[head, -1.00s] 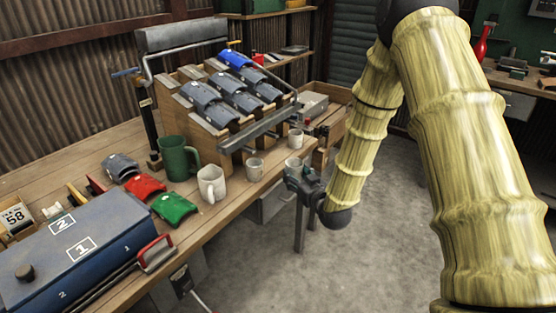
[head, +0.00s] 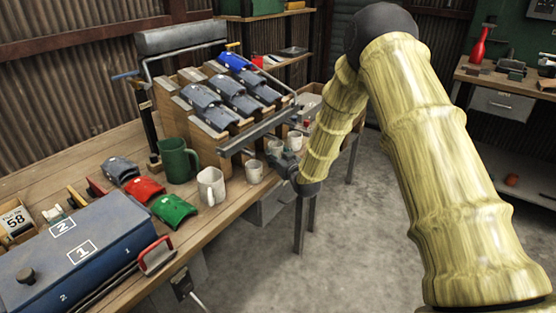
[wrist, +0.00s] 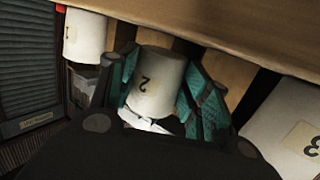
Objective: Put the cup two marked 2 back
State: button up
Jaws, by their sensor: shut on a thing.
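The white cup marked 2 (wrist: 155,80) sits between my gripper's teal fingers in the wrist view, its number showing upside down. My gripper (head: 282,162) is shut on it at the table's front edge. In the head view the held cup (head: 275,147) is in line between the cup marked 1 (head: 295,140) and the cup marked 3 (head: 254,172). The wrist view shows cup 1 (wrist: 84,35) at the left and cup 3 (wrist: 285,140) at the right, both apart from the held cup. I cannot tell whether the held cup touches the table.
A wooden rack (head: 208,145) with grey and blue curved pieces stands behind the cups, its metal bar close above them. A white mug (head: 211,187) and a green mug (head: 178,160) stand to the left. The floor in front is clear.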

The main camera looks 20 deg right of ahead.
jog(key=shift+s+d+f, duration=0.1)
jog(key=shift+f, duration=0.65)
jog(key=shift+f, duration=0.1)
jog(key=o, duration=1.1)
jog(key=shift+c, duration=0.2)
